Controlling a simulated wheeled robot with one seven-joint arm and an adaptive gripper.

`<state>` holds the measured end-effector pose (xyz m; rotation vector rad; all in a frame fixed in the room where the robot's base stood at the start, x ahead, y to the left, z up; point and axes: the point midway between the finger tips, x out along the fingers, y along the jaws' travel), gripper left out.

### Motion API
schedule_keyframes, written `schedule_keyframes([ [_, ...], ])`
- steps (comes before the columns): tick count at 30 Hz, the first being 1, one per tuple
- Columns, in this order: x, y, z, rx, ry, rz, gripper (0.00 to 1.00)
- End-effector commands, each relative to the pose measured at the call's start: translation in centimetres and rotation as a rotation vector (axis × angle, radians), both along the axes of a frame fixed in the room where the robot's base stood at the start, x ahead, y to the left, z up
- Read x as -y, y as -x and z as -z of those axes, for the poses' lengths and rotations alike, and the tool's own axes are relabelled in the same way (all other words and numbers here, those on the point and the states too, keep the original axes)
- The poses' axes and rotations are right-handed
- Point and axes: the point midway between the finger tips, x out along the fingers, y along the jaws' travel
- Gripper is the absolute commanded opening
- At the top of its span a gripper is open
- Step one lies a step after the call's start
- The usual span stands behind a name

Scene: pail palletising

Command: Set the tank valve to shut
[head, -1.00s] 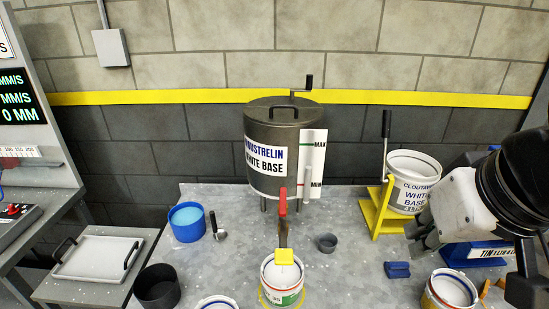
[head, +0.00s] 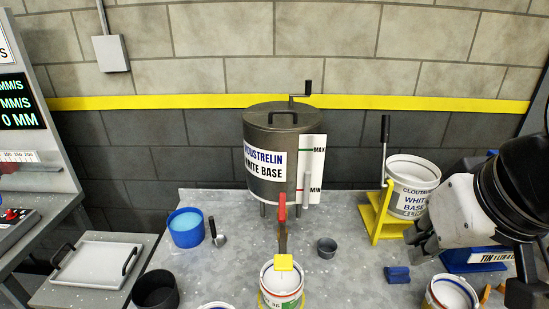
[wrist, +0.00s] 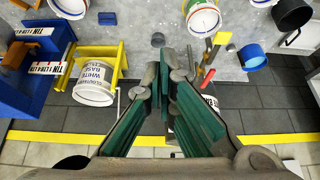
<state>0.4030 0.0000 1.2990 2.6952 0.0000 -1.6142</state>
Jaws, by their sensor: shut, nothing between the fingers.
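The dark grey tank (head: 270,135) with a "WHITE BASE" label stands on legs at the back middle of the bench. Its valve has a red handle (head: 282,206) at the front, standing roughly upright in the picture above the spout (head: 283,240). The spout ends at a yellow piece (head: 284,262) over a white pail (head: 281,280). My gripper (head: 420,241) is shut and empty, well to the right of the valve. In the wrist view my gripper (wrist: 165,65) partly hides the tank, and the red handle (wrist: 208,77) shows just right of the fingers.
A labelled pail (head: 412,186) sits in a yellow tipping stand (head: 378,220) between tank and arm. A small grey cup (head: 327,247), a blue block (head: 397,274) and a blue tub (head: 186,228) are on the bench. Bare bench lies around the cup.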

Motion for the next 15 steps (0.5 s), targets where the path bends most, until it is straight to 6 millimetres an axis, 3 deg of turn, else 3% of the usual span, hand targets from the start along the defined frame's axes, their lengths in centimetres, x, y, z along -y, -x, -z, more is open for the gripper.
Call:
schedule_keyframes([
  [11,0.00,0.00,0.00,0.000,0.000,0.000,0.02],
  [15,-0.20,-0.72,-0.24,-0.010,-0.004,-0.001,0.34],
])
